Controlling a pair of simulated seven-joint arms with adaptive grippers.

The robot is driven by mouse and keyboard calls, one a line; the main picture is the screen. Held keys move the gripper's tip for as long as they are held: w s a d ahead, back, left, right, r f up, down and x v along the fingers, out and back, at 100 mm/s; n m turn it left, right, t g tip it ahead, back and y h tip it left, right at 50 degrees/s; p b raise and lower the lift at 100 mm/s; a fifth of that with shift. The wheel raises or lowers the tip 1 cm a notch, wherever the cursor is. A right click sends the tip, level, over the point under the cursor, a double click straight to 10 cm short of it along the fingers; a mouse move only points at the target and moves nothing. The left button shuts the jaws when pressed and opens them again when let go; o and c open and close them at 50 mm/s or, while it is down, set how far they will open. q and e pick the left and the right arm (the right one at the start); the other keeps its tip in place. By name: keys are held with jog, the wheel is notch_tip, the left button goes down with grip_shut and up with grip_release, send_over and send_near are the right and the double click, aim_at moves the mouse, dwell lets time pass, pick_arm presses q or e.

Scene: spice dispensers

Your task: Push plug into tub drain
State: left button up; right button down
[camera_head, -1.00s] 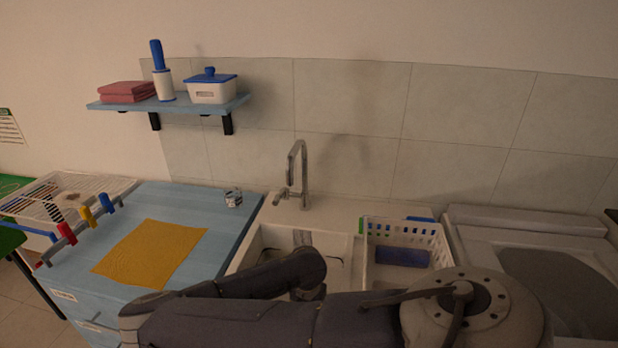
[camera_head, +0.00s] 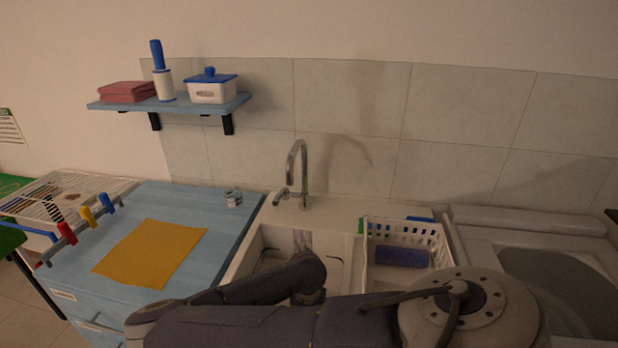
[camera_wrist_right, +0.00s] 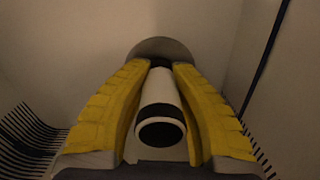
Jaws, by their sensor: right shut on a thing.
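In the right wrist view, my right gripper (camera_wrist_right: 160,72) has its yellow ribbed fingers closed on the plug (camera_wrist_right: 158,92). The plug has a pale cylindrical stem with dark bands and lies between both fingers. A grey rounded disc shows beyond the fingertips, at the far end of the stem. The white tub (camera_head: 243,258) is below the faucet in the head view. My right arm covers much of its front, so the gripper, plug and drain are hidden there. Pale tub walls surround the gripper in the wrist view. The drain cannot be made out. My left gripper is not in view.
The faucet (camera_head: 303,172) stands behind the tub. A white basket (camera_head: 446,243) with a blue item is to its right. The blue counter (camera_head: 170,203) with a yellow cloth (camera_head: 150,252) lies left. Dark ribbed strips (camera_wrist_right: 30,138) show low in the wrist view.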

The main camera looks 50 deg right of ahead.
jog(key=c, duration=1.2)
grip_release()
